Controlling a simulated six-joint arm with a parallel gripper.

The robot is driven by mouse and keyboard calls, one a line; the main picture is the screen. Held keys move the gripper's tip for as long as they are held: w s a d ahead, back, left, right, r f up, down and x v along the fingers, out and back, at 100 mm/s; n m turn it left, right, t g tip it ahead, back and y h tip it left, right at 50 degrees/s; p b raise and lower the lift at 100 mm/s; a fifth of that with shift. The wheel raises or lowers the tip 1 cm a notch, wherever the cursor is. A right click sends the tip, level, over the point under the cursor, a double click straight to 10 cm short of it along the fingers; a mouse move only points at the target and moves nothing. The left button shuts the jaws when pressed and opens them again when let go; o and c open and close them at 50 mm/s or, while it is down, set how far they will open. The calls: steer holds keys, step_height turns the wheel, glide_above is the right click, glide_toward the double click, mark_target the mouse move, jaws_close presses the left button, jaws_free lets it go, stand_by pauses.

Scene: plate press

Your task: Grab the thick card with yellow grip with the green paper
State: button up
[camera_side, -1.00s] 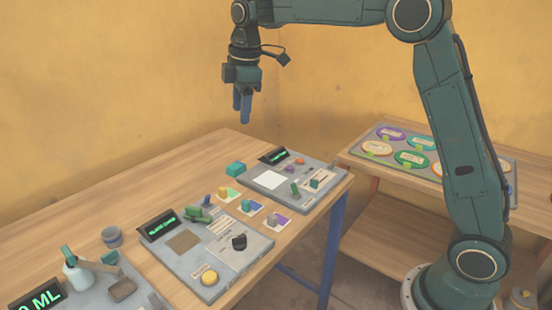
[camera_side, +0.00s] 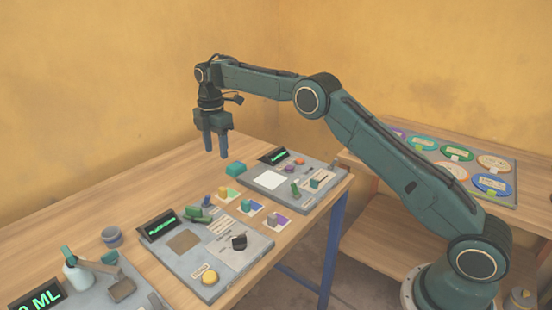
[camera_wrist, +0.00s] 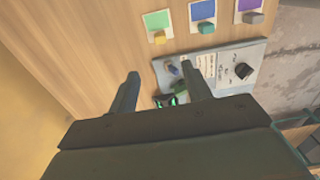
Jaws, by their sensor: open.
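The card with green paper and a yellow grip (camera_wrist: 159,37) lies flat on the table, at the top of the wrist view. Its green paper (camera_wrist: 157,20) faces up. In the side view this card (camera_side: 232,194) is the farthest of three in a row. A blue-paper card (camera_wrist: 202,10) and a purple-paper card (camera_wrist: 249,5) lie beside it, each with its own grip. My gripper (camera_side: 216,154) is open and empty, pointing down, high above the table and apart from the cards. In the wrist view its fingers (camera_wrist: 161,72) are apart, and the green card lies beyond the tips.
A grey panel with a black knob (camera_side: 239,242) and a yellow button (camera_side: 209,278) stands in front of the cards. Another panel with a white square (camera_side: 269,180) stands behind them. A teal block (camera_side: 236,169) is close by.

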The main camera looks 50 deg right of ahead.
steer(key=shift+f, duration=0.1)
glide_above(222, 189)
steer(key=shift+w+f, duration=0.15)
steer(key=shift+f, duration=4.1)
steer(key=shift+d+f, duration=0.1)
steer(key=shift+f, duration=2.5)
steer(key=c, duration=1.1)
